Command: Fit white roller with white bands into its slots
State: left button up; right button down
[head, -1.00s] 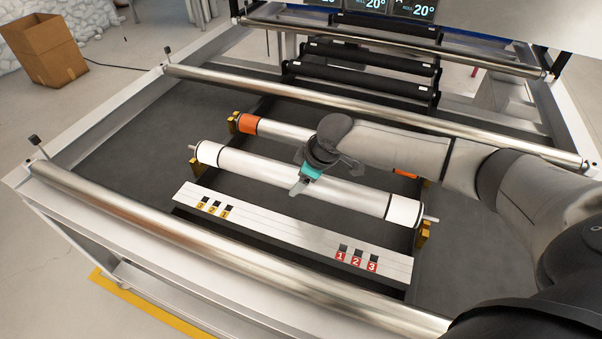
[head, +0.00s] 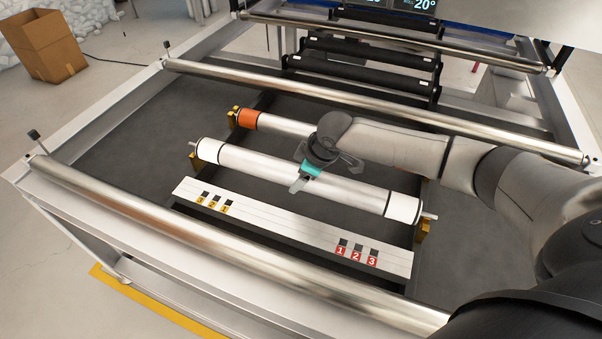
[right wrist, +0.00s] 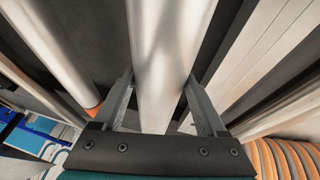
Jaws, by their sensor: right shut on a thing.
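The white roller with white bands (head: 345,187) lies level across the frame, with a black ring beside each white end band. Its left end is over a gold bracket (head: 195,163) and its right end over another gold bracket (head: 421,232). I cannot tell whether the shaft ends rest in the slots or hang just above. My right gripper (head: 299,185) is shut around the roller near its middle. In the right wrist view, the fingers stand on both sides of the roller (right wrist: 165,60). My left gripper is not in view.
A roller with an orange band (head: 248,119) lies behind, partly hidden by my right arm. A white strip with numbered marks (head: 290,228) lies in front. Steel bars (head: 230,242) cross the frame front and back. A cardboard box (head: 45,48) stands far left.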

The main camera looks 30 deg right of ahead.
jog(key=shift+w+r+p, duration=0.1)
jog(key=shift+r+p, duration=0.05)
jog(key=shift+p, duration=0.95)
dwell(1.1)
jog(key=shift+f+b, duration=1.05)
jog(key=shift+f, duration=0.95)
jog(key=shift+c, duration=1.5)
grip_release()
jog(key=o, duration=0.3)
jog(key=shift+s+f, duration=0.15)
jog(key=shift+s, duration=0.05)
jog(key=p+v, duration=0.4)
jog(key=v, duration=1)
jog(key=shift+w, duration=0.1)
jog(key=shift+s+d+r, duration=0.1)
jog(key=shift+s+r, duration=0.15)
jog(key=shift+r, duration=0.4)
